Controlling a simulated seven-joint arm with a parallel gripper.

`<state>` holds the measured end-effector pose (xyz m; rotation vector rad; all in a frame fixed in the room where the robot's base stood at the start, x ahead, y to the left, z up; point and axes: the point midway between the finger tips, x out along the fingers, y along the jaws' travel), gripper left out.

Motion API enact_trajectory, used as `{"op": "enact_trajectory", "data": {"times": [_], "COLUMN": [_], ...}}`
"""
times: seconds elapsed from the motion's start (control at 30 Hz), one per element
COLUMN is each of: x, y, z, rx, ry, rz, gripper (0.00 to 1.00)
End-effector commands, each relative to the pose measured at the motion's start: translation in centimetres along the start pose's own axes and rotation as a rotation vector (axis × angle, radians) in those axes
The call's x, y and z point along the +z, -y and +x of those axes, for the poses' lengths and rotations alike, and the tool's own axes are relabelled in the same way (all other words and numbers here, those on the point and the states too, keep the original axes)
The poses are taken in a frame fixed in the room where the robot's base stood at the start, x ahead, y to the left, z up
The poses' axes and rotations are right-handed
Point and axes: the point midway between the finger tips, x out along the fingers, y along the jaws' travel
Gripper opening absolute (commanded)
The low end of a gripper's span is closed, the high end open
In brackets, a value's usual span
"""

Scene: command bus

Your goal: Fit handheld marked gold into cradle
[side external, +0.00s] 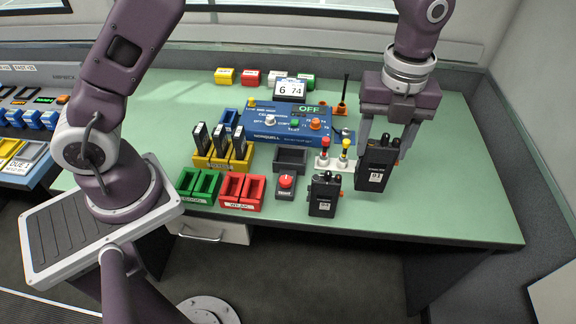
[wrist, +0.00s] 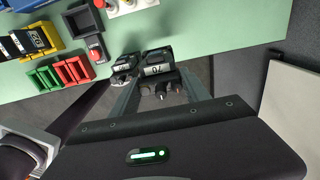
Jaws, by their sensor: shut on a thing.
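A black handheld radio (side external: 377,165) with a white label is between the fingers of my gripper (side external: 386,138), which is shut on it. It is upright over the right front of the desk; I cannot tell its clearance. It also shows in the wrist view (wrist: 156,60). A second black handheld (side external: 323,196) stands on the desk to its left, and shows in the wrist view (wrist: 123,66). I cannot make out a gold mark on either. An empty dark open-topped holder (side external: 290,158), which looks like the cradle, sits left of my gripper; it also shows in the wrist view (wrist: 81,20).
A yellow rack (side external: 222,162) holds several dark upright packs. Green bins (side external: 199,186) and red bins (side external: 242,190) look empty. A red button box (side external: 286,184) and small red and yellow knobs (side external: 334,158) stand near the holder. A blue panel (side external: 285,125) lies behind. The right desk (side external: 465,190) is clear.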

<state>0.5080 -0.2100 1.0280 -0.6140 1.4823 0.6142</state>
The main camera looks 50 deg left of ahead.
Motion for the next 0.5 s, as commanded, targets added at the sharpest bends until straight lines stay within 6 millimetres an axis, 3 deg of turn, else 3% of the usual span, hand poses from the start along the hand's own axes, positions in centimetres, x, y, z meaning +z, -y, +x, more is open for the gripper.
{"op": "enact_trajectory", "data": {"times": [0.37, 0.5], "x": [0.0, 0.0], "y": [0.0, 0.1], "z": [-0.1, -1.2], "rx": [-0.001, -0.004], "ry": [0.000, 0.001], "rz": [0.000, 0.000], "gripper": [0.00, 0.00]}}
